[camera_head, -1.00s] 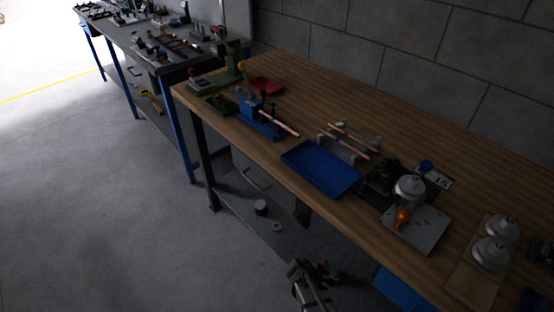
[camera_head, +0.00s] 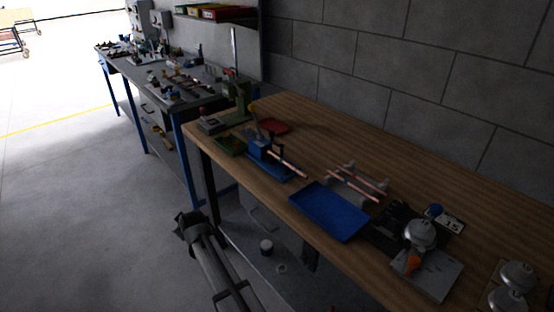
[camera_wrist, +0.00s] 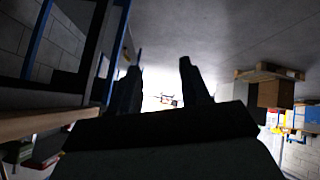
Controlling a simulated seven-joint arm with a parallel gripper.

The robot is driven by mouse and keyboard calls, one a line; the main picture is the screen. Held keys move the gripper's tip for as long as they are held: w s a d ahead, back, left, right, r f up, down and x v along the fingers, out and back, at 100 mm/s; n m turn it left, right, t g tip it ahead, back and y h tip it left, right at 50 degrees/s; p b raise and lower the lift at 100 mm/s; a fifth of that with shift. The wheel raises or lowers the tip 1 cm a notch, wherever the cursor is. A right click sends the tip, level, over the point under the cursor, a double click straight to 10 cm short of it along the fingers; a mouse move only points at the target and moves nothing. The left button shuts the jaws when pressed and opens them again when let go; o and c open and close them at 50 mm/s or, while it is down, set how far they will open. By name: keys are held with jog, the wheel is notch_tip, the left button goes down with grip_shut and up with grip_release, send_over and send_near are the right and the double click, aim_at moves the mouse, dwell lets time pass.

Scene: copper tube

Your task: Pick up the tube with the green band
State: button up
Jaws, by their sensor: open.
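Several thin copper-coloured tubes lie on the wooden bench in the head view. One tube (camera_head: 289,163) slants out of the blue clamp fixture (camera_head: 259,146). Two more tubes (camera_head: 352,187) rest side by side on a grey rack behind the blue tray. A green band cannot be made out on any tube at this size. My gripper (camera_head: 188,226) is in front of the bench, over the floor and well away from the tubes. In the wrist view, my gripper (camera_wrist: 160,72) has its two dark fingers apart with nothing between them.
The empty blue tray (camera_head: 329,211) lies at the bench's front edge. A dark device, a grey plate (camera_head: 427,275) and metal domed parts stand to the right. A second workbench (camera_head: 178,91) stands further back.

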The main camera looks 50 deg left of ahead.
jog(key=w+a+r, duration=0.1)
jog(key=a+r, duration=0.2)
jog(key=r, duration=0.4)
jog(key=w+a+r, duration=0.2)
jog(key=a+r, duration=0.1)
jog(key=r, duration=0.4)
jog(key=w+d+r+m+t+h, duration=0.1)
jog(key=w+d+r+h, duration=0.2)
jog(key=w+d+r, duration=0.45)
jog(key=w+d+r+m+t+h, duration=0.1)
jog(key=w+d+r+m+h, duration=0.3)
jog(key=w, duration=0.6)
jog(key=w+d+r+n+t+h, duration=0.1)
jog(key=w+d+r+h, duration=0.15)
jog(key=w+r, duration=0.55)
send_over(278, 157)
jog(key=s, duration=0.2)
notch_tip(278, 157, down, 9)
jog(key=shift+y, duration=0.25)
jog(key=shift+x, duration=2.5)
jog(key=shift+s, duration=0.1)
grip_shut()
